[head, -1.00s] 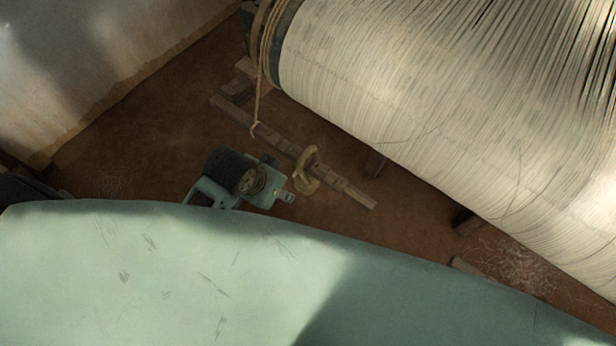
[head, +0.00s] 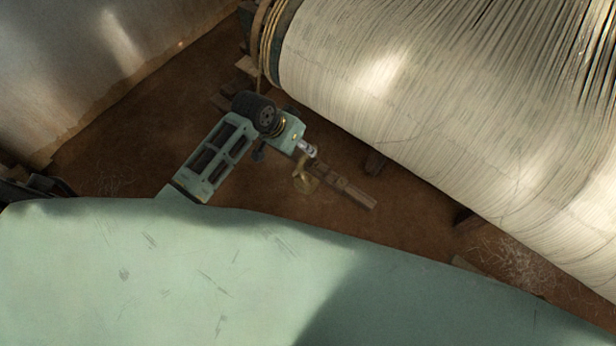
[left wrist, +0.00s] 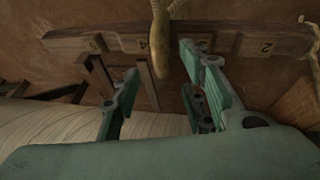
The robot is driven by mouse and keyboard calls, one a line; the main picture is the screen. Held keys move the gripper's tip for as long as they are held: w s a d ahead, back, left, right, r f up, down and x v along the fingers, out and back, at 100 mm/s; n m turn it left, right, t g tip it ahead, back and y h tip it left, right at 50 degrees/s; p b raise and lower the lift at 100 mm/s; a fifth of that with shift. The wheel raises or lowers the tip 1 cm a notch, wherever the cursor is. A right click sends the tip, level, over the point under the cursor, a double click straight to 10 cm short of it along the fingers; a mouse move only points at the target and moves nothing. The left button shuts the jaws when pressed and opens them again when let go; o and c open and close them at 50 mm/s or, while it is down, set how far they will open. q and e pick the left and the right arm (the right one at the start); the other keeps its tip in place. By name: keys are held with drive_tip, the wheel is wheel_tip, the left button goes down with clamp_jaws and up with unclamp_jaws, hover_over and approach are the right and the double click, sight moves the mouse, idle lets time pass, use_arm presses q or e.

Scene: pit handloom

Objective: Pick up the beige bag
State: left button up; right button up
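The beige bag (head: 305,181) hangs at the numbered wooden rail, partly hidden by my left gripper in the head view. In the left wrist view only a narrow tan strip of it (left wrist: 159,45) shows, in front of the rail beside the number 4. My left gripper (head: 307,149) is just above the bag in the head view. In the left wrist view its fingers (left wrist: 163,92) are spread with nothing between them, and the bag's lower end is beyond the gap, nearer the right finger. My right gripper is not in view.
The wooden rail (head: 345,190) runs slantwise over brown ground. A large roller of pale threads (head: 400,90) fills the upper right. A pale cloth or sheet (head: 90,60) stands at upper left. Cord (left wrist: 311,22) hangs at the rail's right in the left wrist view.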

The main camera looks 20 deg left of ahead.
use_arm(q)
drive_tip(key=x, duration=0.4)
drive_tip(key=shift+w, duration=0.1)
clamp_jaws()
idle(0.5)
drive_tip(key=shift+w+r, duration=0.15)
drive_tip(key=shift+r, duration=0.05)
